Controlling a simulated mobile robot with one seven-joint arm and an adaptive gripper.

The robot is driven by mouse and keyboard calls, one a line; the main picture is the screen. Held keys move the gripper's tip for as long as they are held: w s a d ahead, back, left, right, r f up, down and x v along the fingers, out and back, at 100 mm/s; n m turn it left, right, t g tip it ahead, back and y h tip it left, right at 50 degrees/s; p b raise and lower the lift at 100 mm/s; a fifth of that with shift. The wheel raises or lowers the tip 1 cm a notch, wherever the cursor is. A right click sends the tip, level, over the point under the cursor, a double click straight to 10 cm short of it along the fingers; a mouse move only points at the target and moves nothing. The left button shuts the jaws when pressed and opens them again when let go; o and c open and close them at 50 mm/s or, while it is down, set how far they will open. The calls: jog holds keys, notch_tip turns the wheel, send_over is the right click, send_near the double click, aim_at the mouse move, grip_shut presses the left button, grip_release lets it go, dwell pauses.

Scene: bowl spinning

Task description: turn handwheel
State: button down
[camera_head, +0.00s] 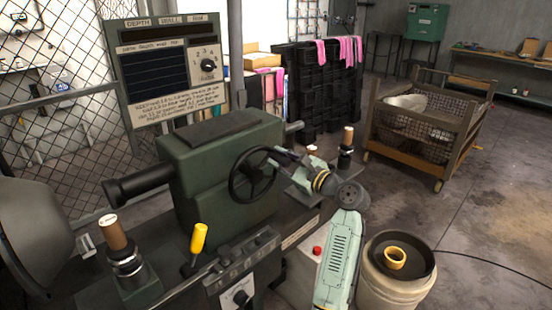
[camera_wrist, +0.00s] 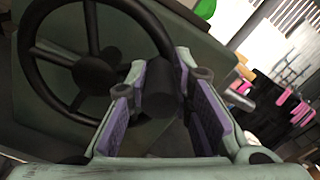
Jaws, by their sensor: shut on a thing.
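The dark handwheel (camera_head: 254,175) is mounted on the front of the green lathe headstock (camera_head: 215,145). It has a round rim, spokes and a hub. In the wrist view the handwheel (camera_wrist: 90,74) fills the upper left. My gripper (camera_head: 283,158) is at the right side of the wheel's rim. In the wrist view my gripper (camera_wrist: 160,90) has its two purple-padded fingers on either side of a dark part at the wheel's right edge, shut on it.
A yellow lever (camera_head: 198,238) and a wooden-handled post (camera_head: 115,235) stand on the lathe in front. A control panel (camera_head: 168,75) rises behind it. A bucket (camera_head: 388,290) with a yellow ring (camera_head: 394,258) stands right of my arm. Open floor lies farther right.

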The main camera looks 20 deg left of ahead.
jog(key=m, duration=0.1)
jog(key=w+f+m, duration=0.1)
jog(key=m, duration=0.1)
jog(key=f+m, duration=0.1)
jog(key=shift+w+d+f+m, duration=0.15)
jog(key=shift+w+d+m, duration=0.1)
jog(key=shift+d+m, duration=0.1)
jog(key=shift+w+f+m, duration=0.1)
jog(key=shift+f+m, duration=0.9)
jog(key=shift+m, duration=0.4)
jog(key=shift+w+f+m, duration=0.1)
jog(key=shift+f+m, duration=0.9)
jog(key=shift+m, duration=0.35)
jog(key=shift+s+f, duration=0.1)
jog(key=c, duration=1.4)
grip_release()
send_near(276, 171)
jog(key=v, duration=0.6)
